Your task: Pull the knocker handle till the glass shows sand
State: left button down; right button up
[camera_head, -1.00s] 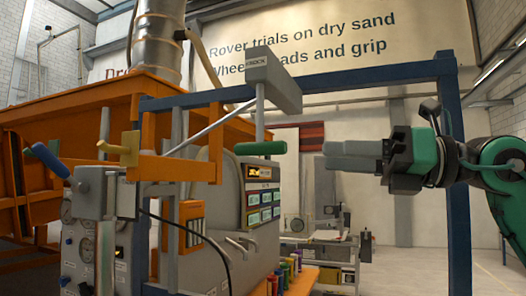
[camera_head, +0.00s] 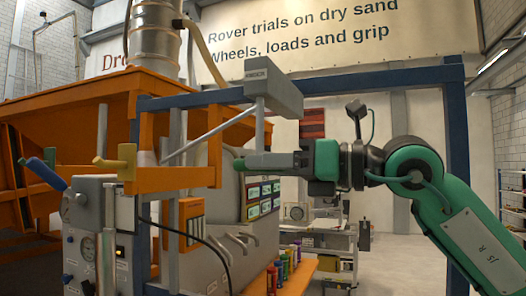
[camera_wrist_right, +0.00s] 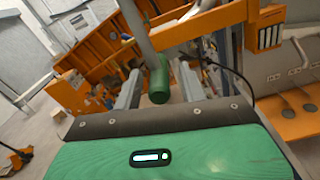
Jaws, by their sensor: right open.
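The knocker is a grey box (camera_head: 272,84) on the blue frame, with a grey rod (camera_head: 260,125) hanging from it. The green knocker handle (camera_head: 239,164) lies crosswise at the rod's lower end. In the head view my right gripper (camera_head: 250,162) hides most of it; only its left end shows. In the right wrist view the handle (camera_wrist_right: 158,82) sits between the two fingers of my open right gripper (camera_wrist_right: 160,74), with gaps at both sides. My left gripper is not in view. I cannot make out the glass.
An orange beam (camera_head: 175,179) and a yellow handle (camera_head: 115,163) stand left of the handle. A blue lever (camera_head: 46,173) is further left. A grey machine with lit displays (camera_head: 264,199) is behind. A blue post (camera_head: 457,210) stands at the right, behind my arm.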

jog(key=shift+w+a, duration=0.3)
jog(key=shift+a, duration=0.35)
grip_shut()
jog(key=shift+f, duration=0.15)
notch_tip(320, 180, down, 5)
jog(key=b, duration=0.5)
jog(key=shift+a, duration=0.1)
